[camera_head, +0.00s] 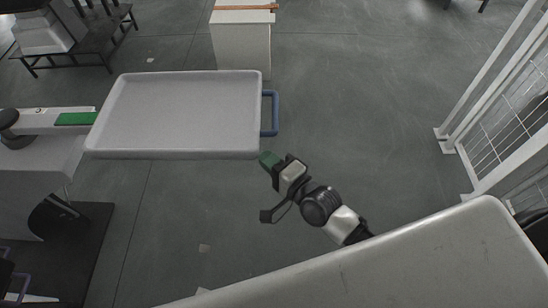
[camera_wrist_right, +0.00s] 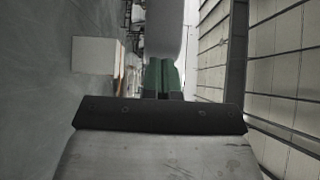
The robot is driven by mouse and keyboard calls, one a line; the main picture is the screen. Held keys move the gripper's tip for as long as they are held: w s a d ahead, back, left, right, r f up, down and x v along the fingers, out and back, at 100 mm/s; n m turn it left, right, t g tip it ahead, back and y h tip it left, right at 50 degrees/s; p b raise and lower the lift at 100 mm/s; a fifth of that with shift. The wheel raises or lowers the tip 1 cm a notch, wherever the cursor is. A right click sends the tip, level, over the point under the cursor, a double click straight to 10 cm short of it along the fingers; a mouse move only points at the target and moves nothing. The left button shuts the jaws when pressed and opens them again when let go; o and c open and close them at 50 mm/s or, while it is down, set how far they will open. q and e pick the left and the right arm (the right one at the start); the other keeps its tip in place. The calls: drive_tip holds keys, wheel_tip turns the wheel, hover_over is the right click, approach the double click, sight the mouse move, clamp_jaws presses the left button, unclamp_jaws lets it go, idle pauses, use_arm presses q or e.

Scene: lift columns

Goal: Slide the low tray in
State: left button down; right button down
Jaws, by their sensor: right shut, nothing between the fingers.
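The pale grey, shallow tray (camera_head: 185,112) with a raised rim lies level in the left-middle of the head view. A blue handle (camera_head: 275,113) stands out from its right side. My right gripper (camera_head: 267,160) has green fingertips, shut and empty, close to the tray's near right corner and below the handle in the picture. I cannot tell whether they touch the tray. In the right wrist view the shut green fingers (camera_wrist_right: 161,76) point at a pale surface, probably the tray. My left gripper is not in view.
A white unit with a green panel (camera_head: 76,119) adjoins the tray's left side. A white cabinet (camera_head: 241,48) stands behind. A white mesh fence (camera_head: 505,110) is at the right. A large pale slab (camera_head: 400,265) covers the lower right. The floor right of the handle is clear.

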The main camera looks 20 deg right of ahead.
sight(204, 156)
drive_tip(key=w+a, duration=0.1)
drive_tip(key=a, duration=0.3)
drive_tip(key=w+a, duration=0.2)
drive_tip(key=a, duration=0.3)
drive_tip(key=w+a+p, duration=0.1)
drive_tip(key=a, duration=0.3)
drive_tip(key=shift+w+a, duration=0.15)
drive_tip(key=shift+a, duration=0.25)
drive_tip(key=shift+r, duration=0.1)
